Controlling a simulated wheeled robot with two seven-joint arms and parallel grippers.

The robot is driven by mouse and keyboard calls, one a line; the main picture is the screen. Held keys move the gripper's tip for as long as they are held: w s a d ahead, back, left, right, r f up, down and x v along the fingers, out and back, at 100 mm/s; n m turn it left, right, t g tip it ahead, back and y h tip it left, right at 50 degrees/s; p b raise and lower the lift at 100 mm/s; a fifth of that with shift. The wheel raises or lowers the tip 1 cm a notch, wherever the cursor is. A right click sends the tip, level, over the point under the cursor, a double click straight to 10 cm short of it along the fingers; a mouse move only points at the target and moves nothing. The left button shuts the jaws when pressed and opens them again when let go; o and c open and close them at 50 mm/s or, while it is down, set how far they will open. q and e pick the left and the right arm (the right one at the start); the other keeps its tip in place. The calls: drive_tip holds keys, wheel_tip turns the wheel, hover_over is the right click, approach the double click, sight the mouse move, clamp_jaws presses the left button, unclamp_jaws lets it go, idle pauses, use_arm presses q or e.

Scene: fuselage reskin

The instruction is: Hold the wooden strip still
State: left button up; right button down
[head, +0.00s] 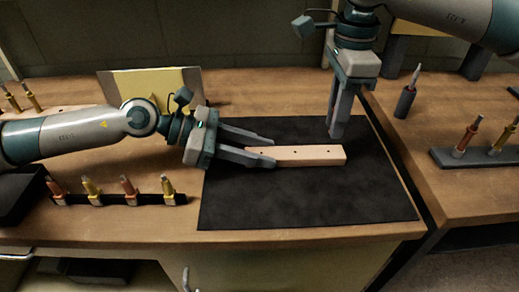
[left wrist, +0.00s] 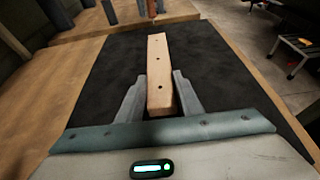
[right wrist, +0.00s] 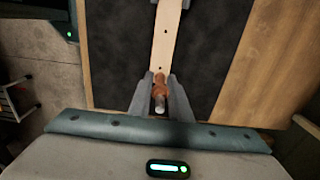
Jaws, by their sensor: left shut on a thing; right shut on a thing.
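The pale wooden strip (head: 312,155) lies on a black mat (head: 300,205), with small dark holes along its top. My left gripper (head: 270,153) is shut on its left end, one finger on each side, as the left wrist view shows (left wrist: 158,70). My right gripper (head: 338,134) points down behind the strip's right part. In the right wrist view it is shut on a copper-coloured fastener (right wrist: 160,88), which overlaps the strip's end (right wrist: 166,35) there. I cannot tell whether the fastener touches the strip. The fastener is hidden in the head view.
A rack of several fasteners (head: 118,198) stands at the front left, and another rack (head: 450,158) on the right table. A dark pointed tool (head: 407,98) stands at the back right. A yellowish panel (head: 158,83) is behind my left arm. The mat's front is clear.

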use_arm(q)
drive_tip(key=o, duration=1.2)
drive_tip(key=shift+a, duration=0.1)
drive_tip(key=v, duration=1.2)
